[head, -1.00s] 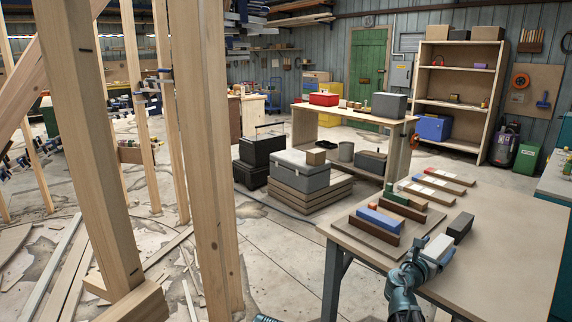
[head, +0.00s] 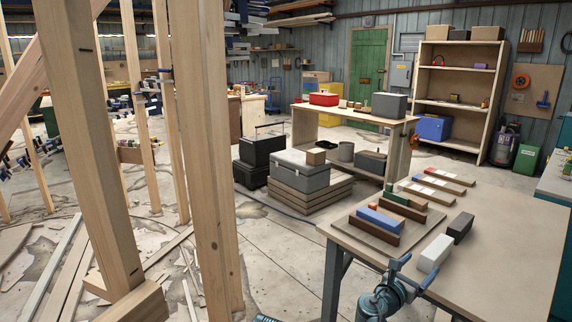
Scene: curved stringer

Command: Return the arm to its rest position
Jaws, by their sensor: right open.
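My right gripper (head: 416,270) is at the front edge of the workbench (head: 500,260), low in the head view. Its two fingers are spread apart with nothing between them. A white block (head: 436,253) lies on the bench just beyond the fingers, apart from them as far as I can see. My left gripper is not in view.
Left of the white block, a brown board (head: 365,233) carries a blue block (head: 380,220) and other coloured blocks. A dark grey block (head: 460,227) lies to its right. Wooden posts (head: 205,150) stand at left. The bench's right part is bare.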

